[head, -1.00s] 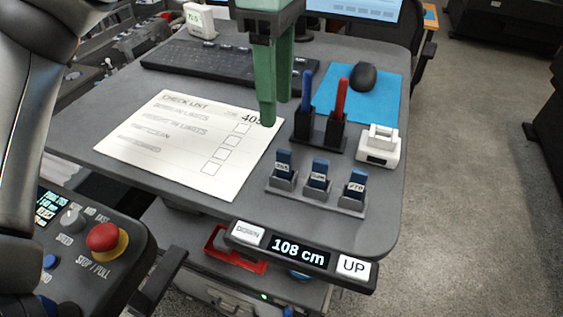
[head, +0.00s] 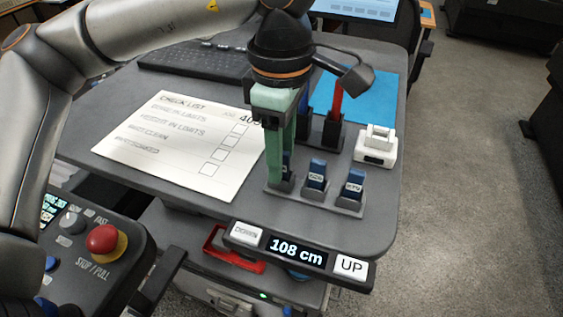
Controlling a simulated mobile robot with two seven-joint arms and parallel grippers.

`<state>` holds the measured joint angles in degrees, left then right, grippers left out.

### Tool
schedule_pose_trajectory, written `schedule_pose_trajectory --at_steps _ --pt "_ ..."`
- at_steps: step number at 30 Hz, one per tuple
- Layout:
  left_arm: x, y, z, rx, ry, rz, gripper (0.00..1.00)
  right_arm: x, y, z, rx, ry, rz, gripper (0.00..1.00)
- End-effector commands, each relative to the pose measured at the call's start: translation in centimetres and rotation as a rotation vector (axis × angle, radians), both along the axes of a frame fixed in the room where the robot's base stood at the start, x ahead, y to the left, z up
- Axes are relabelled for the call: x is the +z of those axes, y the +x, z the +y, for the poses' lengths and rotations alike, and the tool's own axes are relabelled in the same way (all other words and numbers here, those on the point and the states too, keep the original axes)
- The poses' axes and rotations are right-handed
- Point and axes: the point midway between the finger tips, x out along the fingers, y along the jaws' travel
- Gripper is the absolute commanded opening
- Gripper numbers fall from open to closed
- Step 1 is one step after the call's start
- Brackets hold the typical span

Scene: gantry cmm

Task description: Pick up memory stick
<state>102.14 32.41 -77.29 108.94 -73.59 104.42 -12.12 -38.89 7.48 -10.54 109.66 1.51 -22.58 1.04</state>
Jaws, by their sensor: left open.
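Three blue memory sticks with white labels stand upright in a grey holder (head: 328,206) at the front right of the desk. They are the left stick (head: 288,167), the middle stick (head: 317,172) and the right stick (head: 354,185). My left gripper (head: 281,172), with green fingers pointing down, is open at the left stick. One finger hides part of that stick. I cannot tell whether the fingers touch it. My right gripper is not in view.
A check list sheet (head: 175,145) lies left of the holder. Behind the holder stand a pen stand with a red pen (head: 336,100), and a white device (head: 376,146) on the right. A keyboard (head: 190,62) and blue mat (head: 385,85) lie farther back. A height panel (head: 298,252) is on the front edge.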

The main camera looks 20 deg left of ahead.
Motion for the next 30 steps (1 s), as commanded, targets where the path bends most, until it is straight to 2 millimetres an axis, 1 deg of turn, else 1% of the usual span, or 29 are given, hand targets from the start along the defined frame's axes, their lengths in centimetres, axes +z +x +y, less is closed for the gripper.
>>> schedule_pose_trajectory --at_steps 1,2,13,26,30 --pt "0.02 0.0 0.0 0.0 0.0 0.0 0.45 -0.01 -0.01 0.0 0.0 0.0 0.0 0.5" --pt "0.02 0.0 0.0 0.0 0.0 0.0 0.42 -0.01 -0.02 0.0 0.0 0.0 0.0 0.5" --pt "0.06 0.0 0.0 -0.001 0.001 0.0 0.0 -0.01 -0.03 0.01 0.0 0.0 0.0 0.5" --pt "0.13 0.0 -0.01 -0.001 0.0 0.0 0.0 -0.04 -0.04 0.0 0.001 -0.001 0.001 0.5" --pt "0.76 0.02 -0.04 -0.001 0.001 -0.001 0.0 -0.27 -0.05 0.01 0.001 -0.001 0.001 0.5"
